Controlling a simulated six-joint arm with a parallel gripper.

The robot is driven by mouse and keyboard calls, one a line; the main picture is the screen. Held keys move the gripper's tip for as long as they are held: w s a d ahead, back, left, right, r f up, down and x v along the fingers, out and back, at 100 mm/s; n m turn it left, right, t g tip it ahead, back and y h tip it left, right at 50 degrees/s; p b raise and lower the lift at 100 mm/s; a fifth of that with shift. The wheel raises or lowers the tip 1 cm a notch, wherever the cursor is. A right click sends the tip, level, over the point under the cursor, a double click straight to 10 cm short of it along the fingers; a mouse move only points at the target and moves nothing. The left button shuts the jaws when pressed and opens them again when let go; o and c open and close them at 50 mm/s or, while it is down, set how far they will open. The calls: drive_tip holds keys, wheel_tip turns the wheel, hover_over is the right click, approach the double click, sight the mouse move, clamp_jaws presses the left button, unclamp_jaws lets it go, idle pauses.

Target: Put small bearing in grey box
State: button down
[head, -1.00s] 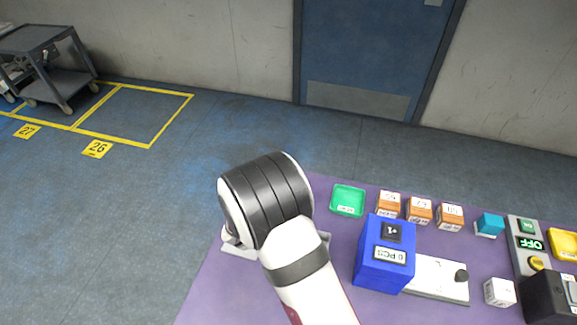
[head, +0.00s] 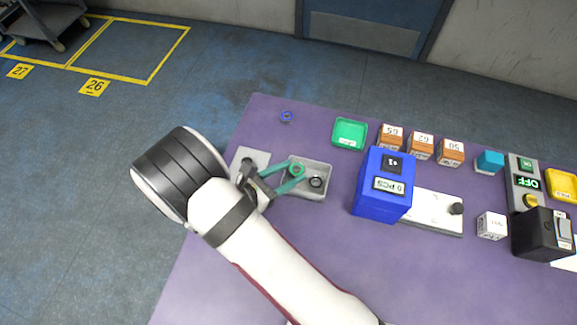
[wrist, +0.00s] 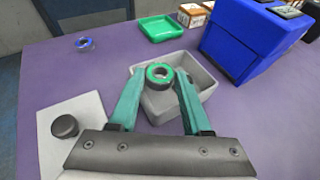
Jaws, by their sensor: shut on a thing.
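My gripper (head: 292,178) has teal fingers and is shut on a green-ringed bearing (head: 297,170). The bearing also shows between the fingertips in the wrist view (wrist: 159,73). It is over the left part of the grey box (head: 325,193), an open tray on the purple table; its exact height above the box floor is hard to tell.
A green tray (head: 349,133) stands behind the box to the right. A tall blue box (head: 383,190) stands close on the right. A grey plate with a dark knob (wrist: 64,126) lies left of the grey box. Orange boxes (head: 420,146) stand farther right.

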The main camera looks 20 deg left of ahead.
idle(0.4)
drive_tip(key=shift+c, duration=1.4)
unclamp_jaws()
drive_tip(key=shift+r, duration=0.1)
wheel_tip(320, 180, up, 8)
